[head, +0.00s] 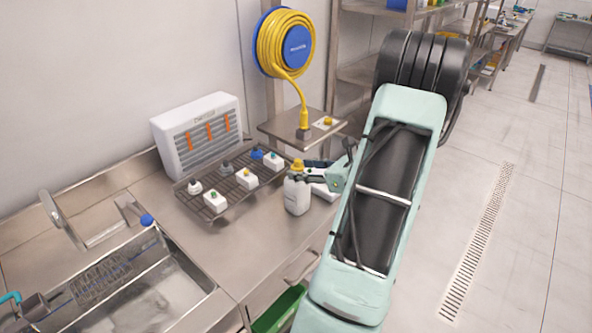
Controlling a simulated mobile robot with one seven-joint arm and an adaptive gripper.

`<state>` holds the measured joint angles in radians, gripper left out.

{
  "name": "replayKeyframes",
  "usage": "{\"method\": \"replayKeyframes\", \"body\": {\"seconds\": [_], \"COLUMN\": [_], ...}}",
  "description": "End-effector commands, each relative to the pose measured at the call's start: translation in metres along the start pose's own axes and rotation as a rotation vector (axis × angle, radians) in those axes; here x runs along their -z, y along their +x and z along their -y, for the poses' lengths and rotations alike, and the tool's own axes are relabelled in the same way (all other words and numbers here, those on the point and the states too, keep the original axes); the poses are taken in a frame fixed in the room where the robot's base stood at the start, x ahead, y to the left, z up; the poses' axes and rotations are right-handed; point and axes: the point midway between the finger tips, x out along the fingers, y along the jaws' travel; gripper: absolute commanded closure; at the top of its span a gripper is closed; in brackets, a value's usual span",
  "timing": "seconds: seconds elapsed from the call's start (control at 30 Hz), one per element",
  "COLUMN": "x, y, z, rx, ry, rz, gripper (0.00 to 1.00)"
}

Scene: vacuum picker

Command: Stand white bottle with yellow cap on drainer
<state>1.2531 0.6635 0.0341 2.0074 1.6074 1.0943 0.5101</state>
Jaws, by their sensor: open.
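The white bottle with the yellow cap (297,196) stands upright on the steel counter, just right of the drainer. My gripper (309,173) reaches in from the right at the height of the bottle's neck and cap. Its fingers are open and appear close to the neck; I cannot tell whether they touch it.
A white vented unit (199,134) stands behind the drainer. A steel sink (150,291) is at the lower left. A small raised steel shelf (291,126) is behind the bottle, under a yellow hose reel (286,44). The counter in front of the drainer is clear.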

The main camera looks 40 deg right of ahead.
Motion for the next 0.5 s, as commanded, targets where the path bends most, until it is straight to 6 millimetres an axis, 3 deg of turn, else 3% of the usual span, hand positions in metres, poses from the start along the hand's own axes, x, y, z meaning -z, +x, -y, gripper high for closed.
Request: {"method": "replayKeyframes", "body": {"seconds": [0.1, 0.3, 0.5], "x": [0.002, 0.001, 0.0], "y": [-0.028, -0.065, -0.082], "z": [0.001, 0.001, 0.0], "rx": [0.004, 0.003, 0.0], "ry": [-0.002, -0.002, -0.001], "rz": [-0.001, 0.0, 0.0], "gripper": [0.57, 0.57, 0.57]}}
